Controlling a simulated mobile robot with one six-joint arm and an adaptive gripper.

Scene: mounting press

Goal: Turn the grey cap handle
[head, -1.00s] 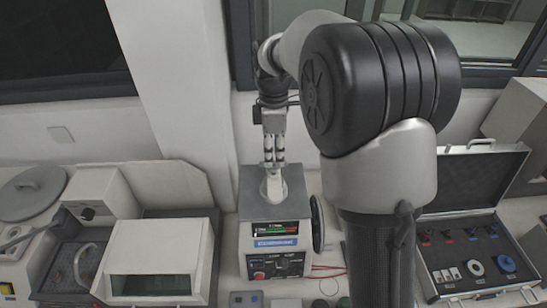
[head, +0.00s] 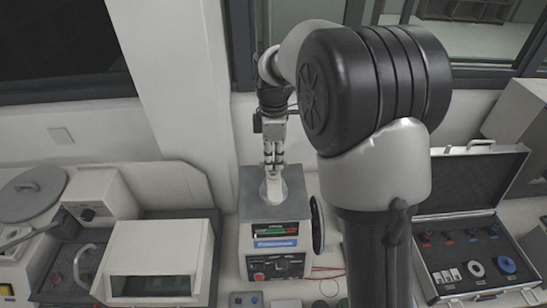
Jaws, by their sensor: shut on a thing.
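The mounting press (head: 275,240) is a grey box with a lit display and a dark control panel on its front. The light grey cap handle (head: 271,188) stands on its top. My gripper (head: 273,168) comes down from above and is shut on the upper part of the handle. The fingers hide the handle's top. A dark handwheel (head: 317,224) is on the press's right side.
A white machine with a window (head: 151,262) stands close on the left. An open case (head: 475,255) with several coloured parts is on the right. Red cables (head: 328,272) lie right of the press. My arm covers the centre right.

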